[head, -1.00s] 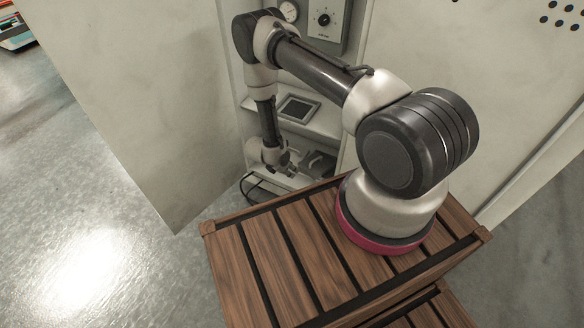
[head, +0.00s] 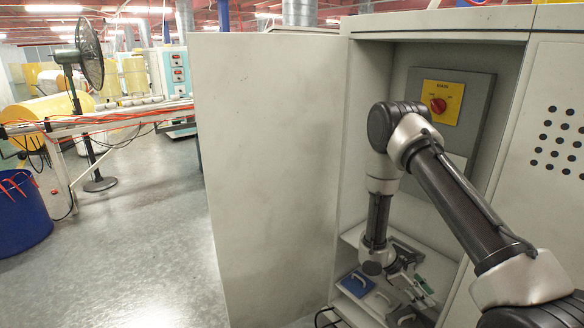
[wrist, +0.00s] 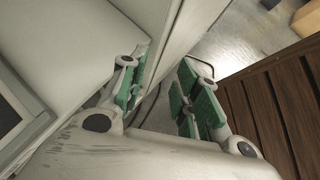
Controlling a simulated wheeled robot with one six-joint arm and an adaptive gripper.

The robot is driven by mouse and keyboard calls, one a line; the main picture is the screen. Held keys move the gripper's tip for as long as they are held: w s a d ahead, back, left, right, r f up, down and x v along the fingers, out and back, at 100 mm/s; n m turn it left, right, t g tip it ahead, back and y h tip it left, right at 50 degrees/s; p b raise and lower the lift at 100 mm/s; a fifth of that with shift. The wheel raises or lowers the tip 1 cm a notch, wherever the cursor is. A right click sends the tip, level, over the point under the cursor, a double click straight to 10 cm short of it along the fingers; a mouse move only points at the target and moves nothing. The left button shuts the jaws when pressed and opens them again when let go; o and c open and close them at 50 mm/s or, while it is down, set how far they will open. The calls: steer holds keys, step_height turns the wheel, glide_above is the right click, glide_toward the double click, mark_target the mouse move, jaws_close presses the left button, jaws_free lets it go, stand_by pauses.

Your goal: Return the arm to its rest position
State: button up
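My gripper (head: 415,283) hangs low at the front of an open grey cabinet, at the end of my bent arm. In the wrist view my gripper (wrist: 164,92) has its two green-padded fingers spread wide apart. Nothing shows between the fingers. In the head view it is over or close in front of the cabinet's lower shelf, and whether it touches anything there cannot be told.
The cabinet's open door (head: 268,160) stands left of my arm. A red switch on a yellow plate (head: 452,90) is on the back wall. A blue item (head: 356,284) and grey items lie on the lower shelf. Clear floor (head: 160,225) lies left, with a blue bin (head: 22,215).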

steer(key=s+r+m+g+y, duration=0.15)
steer(key=s+r+m, duration=0.25)
steer(key=r, duration=0.8)
steer(key=s+r+m+y, duration=0.3)
steer(key=r+m, duration=0.1)
steer(key=r, duration=0.8)
steer(key=s+a+r+m+t+y, duration=0.2)
steer(key=s+r+t, duration=0.2)
steer(key=s+r, duration=0.3)
steer(key=s+a+r+m+t+y, duration=0.2)
steer(key=s+r+t, duration=0.3)
steer(key=r, duration=1)
steer(key=shift+s+a+r+m, duration=0.2)
steer(key=shift+s+m, duration=0.5)
steer(key=shift+s, duration=0.55)
